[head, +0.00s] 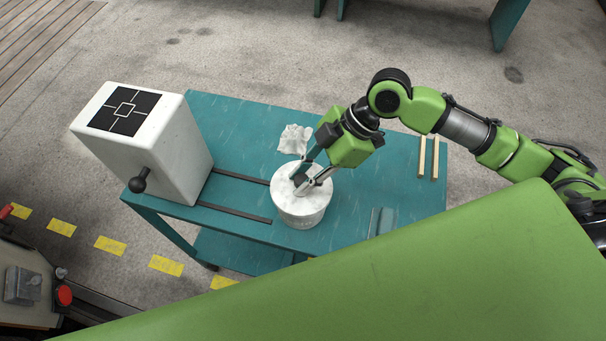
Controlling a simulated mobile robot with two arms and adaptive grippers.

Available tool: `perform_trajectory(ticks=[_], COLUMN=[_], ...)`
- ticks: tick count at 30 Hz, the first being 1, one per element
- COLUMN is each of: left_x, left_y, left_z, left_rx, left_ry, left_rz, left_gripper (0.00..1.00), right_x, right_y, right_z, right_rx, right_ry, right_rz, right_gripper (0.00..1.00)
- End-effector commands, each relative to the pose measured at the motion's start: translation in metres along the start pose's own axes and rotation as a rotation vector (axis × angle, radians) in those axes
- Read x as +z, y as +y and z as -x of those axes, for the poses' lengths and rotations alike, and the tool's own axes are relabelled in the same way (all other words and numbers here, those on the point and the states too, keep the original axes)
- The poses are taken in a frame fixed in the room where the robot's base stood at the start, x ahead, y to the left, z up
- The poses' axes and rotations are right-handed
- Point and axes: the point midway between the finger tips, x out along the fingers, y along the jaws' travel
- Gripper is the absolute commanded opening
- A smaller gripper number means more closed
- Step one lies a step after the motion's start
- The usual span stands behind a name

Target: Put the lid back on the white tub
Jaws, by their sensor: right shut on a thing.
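The white tub (300,218) stands upright near the front middle of the teal table. A round white lid (286,188) covers its top; I cannot tell whether the lid rests fully on the rim or sits just above it. My right gripper (304,185) reaches down from the upper right and is shut on the lid near its middle. The fingers hide the part of the lid that they grip. My left gripper is not in view.
The teal table (355,210) also holds a white box (185,145) with a black knob, a crumpled white cloth (294,139), two dark rails (235,212), two wooden strips (428,157) and a small teal bracket (381,222). A large green surface fills the foreground.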

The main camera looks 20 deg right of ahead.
Motion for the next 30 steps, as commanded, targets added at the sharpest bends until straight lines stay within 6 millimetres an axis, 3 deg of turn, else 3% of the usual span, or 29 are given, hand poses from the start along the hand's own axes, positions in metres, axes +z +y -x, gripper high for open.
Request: perform_trajectory(ticks=[13, 14, 16, 23, 26, 30], left_x=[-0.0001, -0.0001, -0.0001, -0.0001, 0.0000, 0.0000], left_y=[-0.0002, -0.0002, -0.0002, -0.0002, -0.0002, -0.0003], left_z=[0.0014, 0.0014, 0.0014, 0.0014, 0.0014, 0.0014], left_rx=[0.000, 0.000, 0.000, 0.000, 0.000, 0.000], left_ry=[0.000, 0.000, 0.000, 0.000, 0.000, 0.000], left_rz=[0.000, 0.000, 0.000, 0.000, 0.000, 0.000], left_gripper=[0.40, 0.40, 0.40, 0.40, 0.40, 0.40], right_x=[-0.0001, -0.0001, -0.0001, -0.0001, 0.0000, 0.0000], right_y=[-0.0001, -0.0001, -0.0001, -0.0001, -0.0001, -0.0001], right_z=[-0.0002, -0.0002, -0.0002, -0.0002, -0.0002, -0.0002], right_rx=[0.000, 0.000, 0.000, 0.000, 0.000, 0.000], right_ry=[0.001, 0.000, 0.001, 0.000, 0.000, 0.000], right_rz=[0.000, 0.000, 0.001, 0.001, 0.000, 0.000], right_gripper=[0.00, 0.23, 0.40, 0.40, 0.56, 0.56])
